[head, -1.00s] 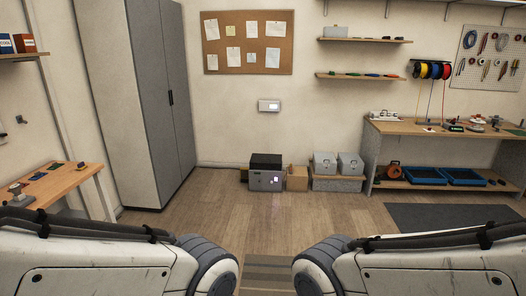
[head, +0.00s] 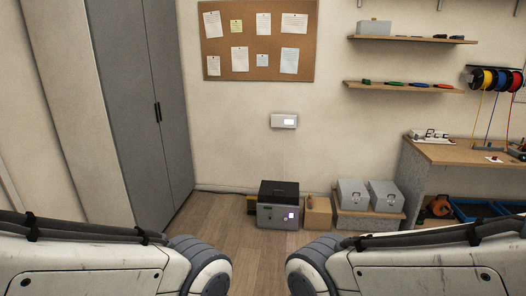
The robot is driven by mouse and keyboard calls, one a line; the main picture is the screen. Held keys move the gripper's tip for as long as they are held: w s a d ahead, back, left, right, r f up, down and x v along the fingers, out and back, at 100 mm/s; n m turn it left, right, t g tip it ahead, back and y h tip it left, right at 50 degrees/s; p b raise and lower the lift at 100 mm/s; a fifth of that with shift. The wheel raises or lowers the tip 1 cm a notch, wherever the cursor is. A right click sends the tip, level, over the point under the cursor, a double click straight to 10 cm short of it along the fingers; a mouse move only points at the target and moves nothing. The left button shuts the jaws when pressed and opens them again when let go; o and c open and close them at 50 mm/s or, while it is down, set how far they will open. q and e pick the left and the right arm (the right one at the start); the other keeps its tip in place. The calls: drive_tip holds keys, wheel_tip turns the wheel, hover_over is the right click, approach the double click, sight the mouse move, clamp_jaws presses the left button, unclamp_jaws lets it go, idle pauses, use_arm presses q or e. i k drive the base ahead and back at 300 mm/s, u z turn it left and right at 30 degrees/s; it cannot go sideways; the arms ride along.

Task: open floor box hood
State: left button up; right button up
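The floor box (head: 278,214) stands on the wood floor against the back wall, near the middle of the head view. It has a grey front with a small lit panel and a black hood (head: 279,189) on top. The hood looks closed. Both my arms show only as upper links at the lower left and lower right. Neither gripper is in view, and the box is well ahead of me.
A cardboard box (head: 318,212) stands right beside the floor box. Grey cases (head: 354,195) sit further right, before the workbench (head: 449,150). A tall grey cabinet (head: 149,110) stands at the left. The floor (head: 224,210) ahead is clear.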

sight(270, 191)
drive_tip(key=i, duration=2)
drive_tip(key=z, duration=0.2)
drive_tip(key=i, duration=2.6)
drive_tip(key=z, duration=0.1)
